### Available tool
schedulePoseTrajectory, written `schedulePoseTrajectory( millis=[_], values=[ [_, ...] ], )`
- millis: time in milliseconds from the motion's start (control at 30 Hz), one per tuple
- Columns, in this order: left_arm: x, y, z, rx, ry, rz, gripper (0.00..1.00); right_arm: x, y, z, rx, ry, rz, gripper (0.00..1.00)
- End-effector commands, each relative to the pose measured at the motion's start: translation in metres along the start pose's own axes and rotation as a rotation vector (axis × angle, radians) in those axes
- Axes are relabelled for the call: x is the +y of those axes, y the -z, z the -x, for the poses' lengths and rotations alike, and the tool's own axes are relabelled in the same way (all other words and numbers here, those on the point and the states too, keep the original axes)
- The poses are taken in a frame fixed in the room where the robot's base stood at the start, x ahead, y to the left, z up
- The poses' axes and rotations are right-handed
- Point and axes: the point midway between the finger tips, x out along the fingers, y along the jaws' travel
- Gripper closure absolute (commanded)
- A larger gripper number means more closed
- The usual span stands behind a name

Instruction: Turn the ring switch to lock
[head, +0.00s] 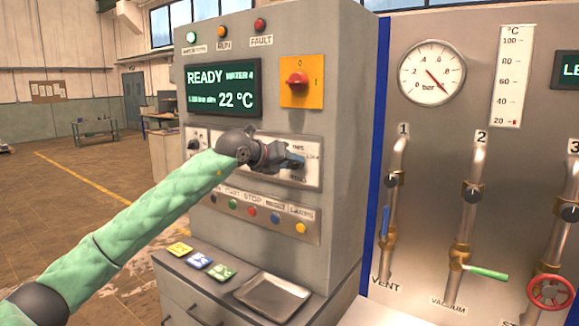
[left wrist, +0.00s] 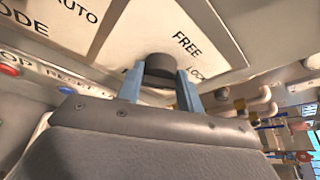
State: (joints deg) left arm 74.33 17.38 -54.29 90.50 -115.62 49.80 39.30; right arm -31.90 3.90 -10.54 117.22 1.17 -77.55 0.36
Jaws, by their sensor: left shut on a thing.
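My left gripper (head: 292,161) reaches the white label panel on the grey control cabinet (head: 335,110). In the left wrist view the two blue fingers (left wrist: 160,92) stand on either side of a dark round knob, the ring switch (left wrist: 160,67), and are shut on it. The printed words FREE (left wrist: 187,43) and LOCK (left wrist: 196,74) show beside the knob. Part of another word is hidden behind a finger. I cannot tell which word the knob points to. In the head view the gripper mostly hides the knob. My right gripper is not in view.
A MODE/AUTO panel (left wrist: 60,25) sits left of the knob. Above is a red rotary switch (head: 297,82) on a yellow plate; below is a row of coloured buttons (head: 252,211). A metal tray (head: 272,296) lies on the ledge. Pipes and valves (head: 470,215) stand at right.

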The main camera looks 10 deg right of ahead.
Motion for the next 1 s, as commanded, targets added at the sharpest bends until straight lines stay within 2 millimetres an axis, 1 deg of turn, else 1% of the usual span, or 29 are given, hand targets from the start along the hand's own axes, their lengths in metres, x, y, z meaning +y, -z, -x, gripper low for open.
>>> schedulePoseTrajectory(
  millis=[33,167,467,500,567,600,867,1000],
  values=[
    [0.0016,0.0035,-0.0017,0.005,-0.003,-0.001,0.86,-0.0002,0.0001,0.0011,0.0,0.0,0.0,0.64],
    [0.0014,0.0033,-0.0016,0.005,-0.004,-0.004,0.86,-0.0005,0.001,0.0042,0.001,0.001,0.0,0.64],
    [0.0015,0.0033,-0.0016,0.005,-0.004,-0.004,0.86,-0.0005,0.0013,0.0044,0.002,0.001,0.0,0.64],
    [0.0014,0.0033,-0.0016,0.005,-0.004,-0.004,0.56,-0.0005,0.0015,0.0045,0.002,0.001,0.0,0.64],
    [0.0013,0.0029,-0.0014,0.004,-0.004,-0.004,0.44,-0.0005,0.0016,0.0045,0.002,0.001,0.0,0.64],
    [0.0012,0.0026,-0.0012,0.004,-0.003,-0.004,0.42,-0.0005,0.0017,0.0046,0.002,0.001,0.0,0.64],
    [0.0007,0.0012,-0.0002,0.001,-0.003,-0.004,0.42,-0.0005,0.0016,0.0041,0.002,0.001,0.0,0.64],
    [0.0013,0.0014,0.0046,0.0,-0.002,-0.004,0.42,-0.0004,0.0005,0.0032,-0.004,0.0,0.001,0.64]
  ],
)
